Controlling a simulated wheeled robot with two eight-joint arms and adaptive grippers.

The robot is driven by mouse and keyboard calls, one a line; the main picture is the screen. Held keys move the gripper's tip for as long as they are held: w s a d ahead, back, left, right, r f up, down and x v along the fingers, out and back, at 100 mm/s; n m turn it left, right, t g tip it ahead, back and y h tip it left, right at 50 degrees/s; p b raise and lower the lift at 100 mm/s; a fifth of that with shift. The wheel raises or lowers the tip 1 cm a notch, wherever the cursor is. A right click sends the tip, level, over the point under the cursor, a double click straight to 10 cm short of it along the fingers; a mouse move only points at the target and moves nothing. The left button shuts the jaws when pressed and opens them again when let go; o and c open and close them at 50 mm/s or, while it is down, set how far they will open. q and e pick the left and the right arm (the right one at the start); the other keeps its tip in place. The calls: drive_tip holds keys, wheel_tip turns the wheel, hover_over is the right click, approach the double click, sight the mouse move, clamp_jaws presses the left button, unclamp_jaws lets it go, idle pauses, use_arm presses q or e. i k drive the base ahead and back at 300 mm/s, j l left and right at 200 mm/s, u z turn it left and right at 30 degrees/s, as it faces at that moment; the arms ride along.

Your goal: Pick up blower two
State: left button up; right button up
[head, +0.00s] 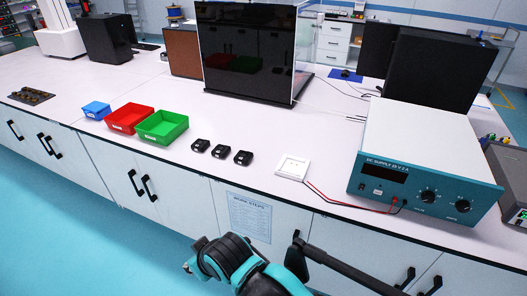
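Three small black devices lie in a slanted row on the white bench, just right of the green bin. They are the left one (200,145), the middle one (221,151) and the right one (243,157). They are apart from each other. No label marks which one is blower two. Parts of my teal and black arm show at the bottom middle, in front of the bench and well away from the devices. I cannot make out the fingers of either gripper.
A blue bin (97,110), red bin (130,118) and green bin (162,127) stand left of the devices. A white square plate (292,167) is to the right, with wires to a teal power supply (425,185). A dark screen (247,60) stands behind. Bench (330,130) around the devices is clear.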

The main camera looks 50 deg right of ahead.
sight(221, 150)
drive_tip(key=i+l+z, duration=0.2)
drive_tip(key=z, duration=0.25)
drive_tip(key=i+z, duration=0.75)
drive_tip(key=z, duration=0.15)
drive_tip(key=i, duration=0.15)
